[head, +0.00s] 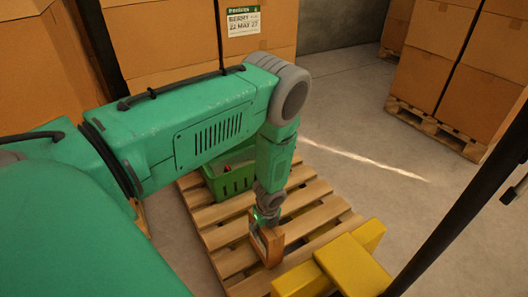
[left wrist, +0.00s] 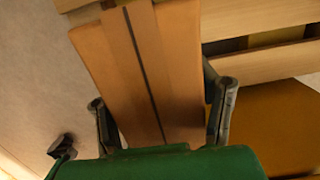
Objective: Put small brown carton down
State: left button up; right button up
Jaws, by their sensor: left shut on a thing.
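The small brown carton (head: 268,246) is over the wooden pallet (head: 214,214), near its front middle, in the head view. I cannot tell whether its bottom touches the slats. My left gripper (head: 263,226) points down from above and is shut on the carton. In the left wrist view the carton (left wrist: 118,62) lies between the two dark fingers of the gripper (left wrist: 162,108), with a brown tape strip and dark seam along its face. My right gripper is not in view.
A green crate (head: 230,181) stands on the pallet behind the carton. A yellow object (head: 350,262) is close at the carton's right. Large stacked cartons (head: 160,40) stand behind, and another loaded pallet (head: 435,125) is at right. Clear concrete floor lies between.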

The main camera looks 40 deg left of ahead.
pick_arm(q)
notch_tip(320, 180, down, 2)
jog(key=shift+f+b, duration=0.2)
jog(key=shift+b, duration=0.2)
jog(key=shift+r, duration=0.1)
jog(key=o, duration=1.9)
jog(key=shift+s, duration=0.1)
jog(key=shift+a, duration=0.1)
